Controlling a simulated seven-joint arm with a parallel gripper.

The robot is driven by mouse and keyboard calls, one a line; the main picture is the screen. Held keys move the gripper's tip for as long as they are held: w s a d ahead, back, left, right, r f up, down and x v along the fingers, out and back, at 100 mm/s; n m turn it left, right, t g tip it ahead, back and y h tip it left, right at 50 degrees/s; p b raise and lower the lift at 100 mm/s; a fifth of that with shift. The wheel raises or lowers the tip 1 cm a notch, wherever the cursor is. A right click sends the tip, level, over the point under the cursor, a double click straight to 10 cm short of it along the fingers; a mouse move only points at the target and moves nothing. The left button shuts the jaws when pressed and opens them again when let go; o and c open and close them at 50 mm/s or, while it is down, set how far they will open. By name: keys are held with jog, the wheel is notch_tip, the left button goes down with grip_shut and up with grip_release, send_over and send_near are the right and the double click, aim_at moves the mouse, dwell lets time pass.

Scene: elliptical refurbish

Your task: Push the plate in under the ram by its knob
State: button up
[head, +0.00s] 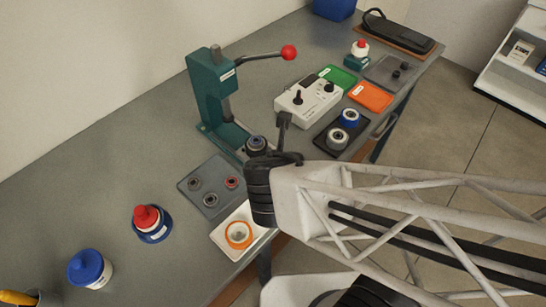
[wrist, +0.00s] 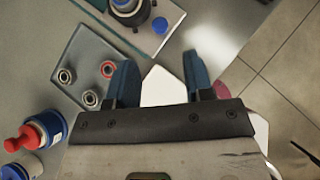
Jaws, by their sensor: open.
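The green press (head: 210,95) with its red-balled lever stands at the back of the bench in the head view. A dark round part (head: 256,144) sits in front of the press column. In the wrist view this part (wrist: 128,8) rests on a pale plate (wrist: 150,42) at the top, with a blue knob (wrist: 160,24) near the plate's edge. My gripper (wrist: 160,80) is open and empty; its two blue fingers are apart and short of the knob. In the head view my arm hides the fingers and the knob.
A grey mat (head: 211,203) with several small rings lies left of my arm. A white tray (head: 217,237) holds an orange ring at the bench's front edge. Red-topped (head: 150,222) and blue-topped (head: 88,268) containers stand further left. A control box (head: 307,102) stands right of the press.

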jog(key=shift+w, duration=0.1)
jog(key=shift+x, duration=3.8)
grip_shut()
